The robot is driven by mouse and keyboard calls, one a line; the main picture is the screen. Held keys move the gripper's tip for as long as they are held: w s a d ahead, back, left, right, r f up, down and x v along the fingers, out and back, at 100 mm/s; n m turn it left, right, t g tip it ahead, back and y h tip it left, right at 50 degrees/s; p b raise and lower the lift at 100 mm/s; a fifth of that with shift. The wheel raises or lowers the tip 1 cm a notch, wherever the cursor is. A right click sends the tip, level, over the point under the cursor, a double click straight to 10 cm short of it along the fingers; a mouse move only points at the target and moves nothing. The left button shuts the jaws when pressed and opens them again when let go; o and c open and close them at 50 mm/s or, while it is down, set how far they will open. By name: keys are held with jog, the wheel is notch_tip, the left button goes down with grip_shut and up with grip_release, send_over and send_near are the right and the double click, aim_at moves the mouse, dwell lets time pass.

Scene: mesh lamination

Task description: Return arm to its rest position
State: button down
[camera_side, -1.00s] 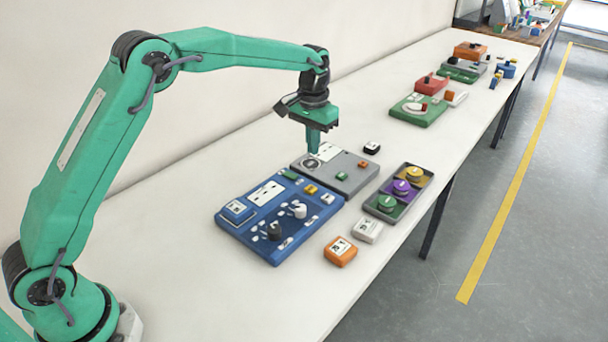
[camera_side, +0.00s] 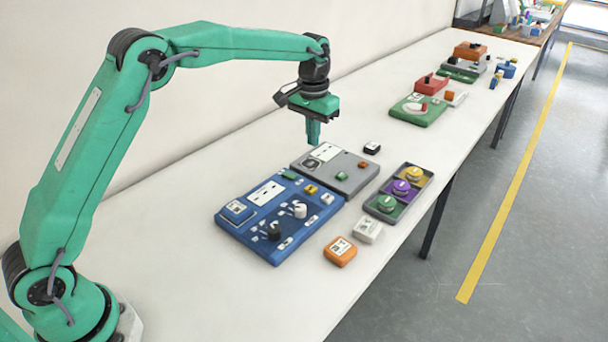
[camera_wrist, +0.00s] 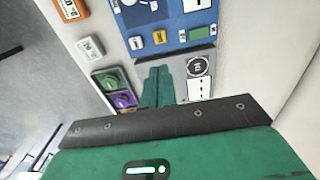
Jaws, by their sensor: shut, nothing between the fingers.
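My arm is green and reaches out over the table from the left in the side view. My gripper (camera_side: 313,132) points down with its fingers together and nothing between them. It hangs above the back edge of the grey panel (camera_side: 350,180), apart from it. In the wrist view my gripper (camera_wrist: 158,75) also shows shut, over the grey panel, which it partly hides.
A blue panel (camera_side: 268,258) with knobs adjoins the grey one. A tray (camera_side: 402,212) of coloured knobs, an orange block (camera_side: 340,252), a white block (camera_side: 367,230) and a black block (camera_side: 372,148) lie nearby. More devices stand further back. The table by the wall is clear.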

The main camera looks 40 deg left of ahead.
jog(key=s+a+r+t, duration=0.1)
jog(key=s+a+r, duration=0.1)
jog(key=s+r, duration=0.55)
jog(key=s+a+r+t, duration=0.15)
jog(key=s+r, duration=0.25)
jog(key=s, duration=0.6)
jog(key=s+a+f+t, duration=0.1)
jog(key=s+f+t, duration=0.2)
jog(key=s, duration=1.4)
jog(key=shift+s+a+f, duration=0.15)
jog(key=shift+s+f, duration=0.2)
jog(key=shift+f, duration=0.05)
